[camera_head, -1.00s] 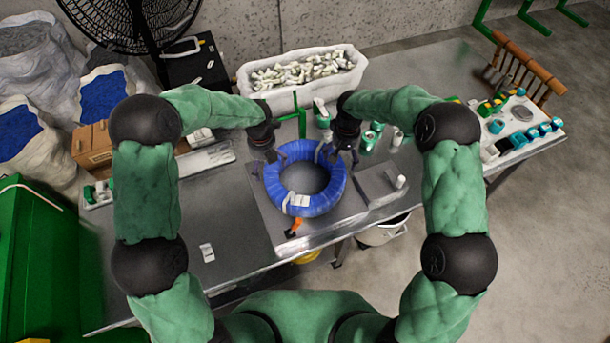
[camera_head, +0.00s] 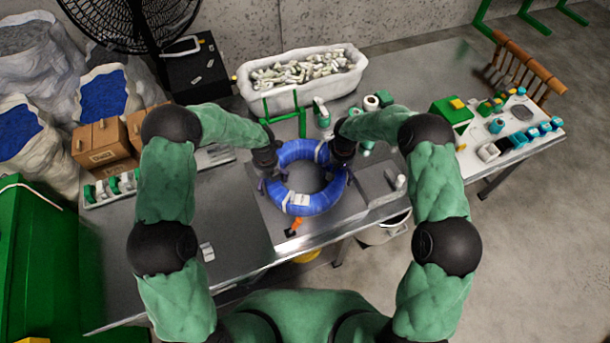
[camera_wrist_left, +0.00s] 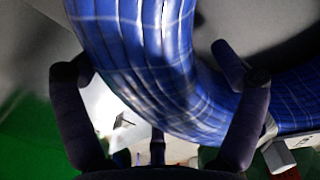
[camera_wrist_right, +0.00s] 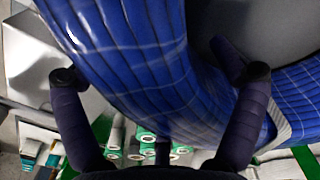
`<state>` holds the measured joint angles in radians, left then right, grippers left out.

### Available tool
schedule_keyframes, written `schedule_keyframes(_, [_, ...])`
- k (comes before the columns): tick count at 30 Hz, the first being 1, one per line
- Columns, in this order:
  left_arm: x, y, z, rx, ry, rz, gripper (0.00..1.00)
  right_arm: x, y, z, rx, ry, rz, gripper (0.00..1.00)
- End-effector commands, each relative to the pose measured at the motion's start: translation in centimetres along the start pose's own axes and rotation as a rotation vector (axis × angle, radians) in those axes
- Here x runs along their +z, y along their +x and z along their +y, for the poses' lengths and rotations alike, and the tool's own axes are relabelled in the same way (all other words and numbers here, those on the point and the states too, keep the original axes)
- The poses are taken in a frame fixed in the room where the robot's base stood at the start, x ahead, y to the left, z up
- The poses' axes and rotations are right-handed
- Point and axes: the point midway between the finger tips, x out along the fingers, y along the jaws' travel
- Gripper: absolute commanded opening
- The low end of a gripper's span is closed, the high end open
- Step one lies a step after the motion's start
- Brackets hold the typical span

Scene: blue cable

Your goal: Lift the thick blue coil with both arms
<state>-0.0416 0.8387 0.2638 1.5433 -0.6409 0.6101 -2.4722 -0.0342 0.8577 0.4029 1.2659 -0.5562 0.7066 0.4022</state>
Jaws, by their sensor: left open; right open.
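The thick blue coil (camera_head: 318,203) lies flat on a grey plate on the metal table, with pale ties around it. My left gripper (camera_head: 268,180) is at the coil's left side, pointing down. In the left wrist view the open fingers (camera_wrist_left: 160,85) stand on either side of the coil's tube (camera_wrist_left: 150,50). My right gripper (camera_head: 340,172) is at the coil's upper right side. In the right wrist view its open fingers (camera_wrist_right: 160,85) also stand either side of the tube (camera_wrist_right: 130,50). Contact with the coil cannot be told.
A white bin of small parts (camera_head: 302,80) stands behind the coil, with a green stand (camera_head: 285,122) in front of it. Green and white spools lie near my right forearm.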

Motion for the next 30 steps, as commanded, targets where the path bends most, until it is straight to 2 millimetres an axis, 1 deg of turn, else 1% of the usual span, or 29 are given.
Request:
schedule_keyframes(4, [0.00, -0.01, 0.01, 0.000, 0.000, 0.000, 0.95, 0.00, -0.01, -0.01, 0.000, 0.000, 0.000, 0.95])
schedule_keyframes(5, [0.00, -0.01, 0.01, 0.000, 0.000, 0.000, 0.89, 0.00, -0.01, 0.00, 0.000, 0.000, 0.000, 0.89])
schedule_keyframes(6, [0.00, -0.01, 0.01, 0.000, 0.000, 0.000, 0.78, 0.01, -0.01, -0.01, 0.000, 0.000, 0.000, 0.78])
schedule_keyframes(8, [0.00, -0.01, 0.01, 0.000, 0.000, 0.000, 0.61, 0.01, -0.02, -0.01, 0.000, 0.000, 0.000, 0.61])
schedule_keyframes(9, [-0.01, -0.01, 0.01, 0.000, 0.000, 0.000, 0.49, 0.01, -0.02, -0.01, 0.000, 0.000, 0.000, 0.49])
schedule_keyframes(11, [-0.01, -0.01, 0.01, 0.000, 0.000, 0.000, 0.33, 0.01, -0.01, -0.01, 0.000, 0.000, 0.000, 0.33])
schedule_keyframes(12, [-0.02, -0.01, 0.01, 0.000, 0.000, 0.000, 0.21, 0.01, -0.01, -0.01, 0.000, 0.000, 0.000, 0.21])
schedule_keyframes(13, [-0.02, 0.00, 0.01, 0.000, 0.000, 0.000, 0.13, 0.02, -0.01, -0.01, 0.000, 0.001, 0.000, 0.13])
schedule_keyframes(14, [-0.03, 0.00, 0.01, 0.000, -0.001, 0.001, 0.08, 0.02, 0.00, -0.01, 0.000, 0.001, -0.001, 0.07])
schedule_keyframes(25, [0.14, -0.32, 0.02, -0.001, -0.004, -0.003, 0.07, -0.17, -0.35, 0.04, 0.000, 0.003, 0.004, 0.07])
schedule_keyframes(30, [0.15, -0.86, 0.02, -0.001, -0.005, -0.003, 0.07, -0.18, -0.90, 0.04, -0.001, 0.004, 0.004, 0.07])
